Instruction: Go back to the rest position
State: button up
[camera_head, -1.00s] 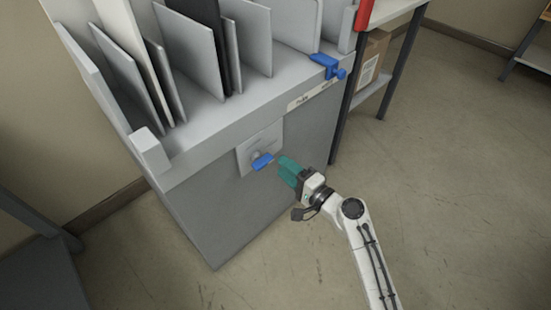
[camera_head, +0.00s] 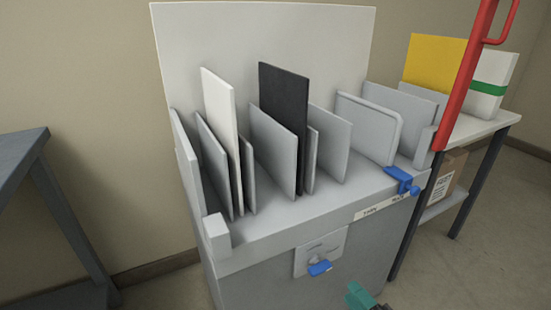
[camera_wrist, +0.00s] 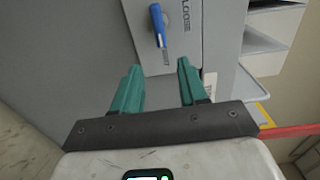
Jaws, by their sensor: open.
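My gripper (camera_wrist: 157,90) has two teal fingers, spread apart with nothing between them in the wrist view. In the head view only a teal tip of my gripper (camera_head: 360,296) shows at the bottom edge, right of the blue knob. The blue knob (camera_head: 320,268) sits on a light plate on the front of the grey cabinet (camera_head: 270,288). In the wrist view the blue knob (camera_wrist: 157,24) lies beyond the fingertips, apart from them. The rest of my arm is hidden below the head view.
The cabinet top holds grey dividers with a white panel (camera_head: 220,130) and a black panel (camera_head: 284,95) among them. A blue clamp (camera_head: 402,180) sits at its front right. A red handle (camera_head: 465,80) rises beside it. A side table (camera_head: 485,127) stands right, a dark table (camera_head: 22,152) left.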

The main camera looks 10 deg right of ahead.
jog(key=s+a+f+n+g, duration=0.3)
jog(key=s+f+n+g, duration=0.15)
jog(key=s, duration=0.25)
jog(key=s+a+f+n+g, duration=0.3)
jog(key=s+n+g, duration=0.2)
jog(key=s+n, duration=0.1)
jog(key=s+d+r+n+g+h, duration=0.1)
jog(key=s+d+n+g+h, duration=0.2)
jog(key=s, duration=0.5)
jog(key=s+d+r+n+g+h, duration=0.1)
jog(key=s+d+g+h, duration=0.3)
jog(key=s, duration=0.5)
notch_tip(320, 180, up, 26)
jog(key=y+p, duration=0.1)
jog(key=p, duration=2.6)
jog(key=shift+w+d+r, duration=0.2)
jog(key=shift+w+d, duration=0.25)
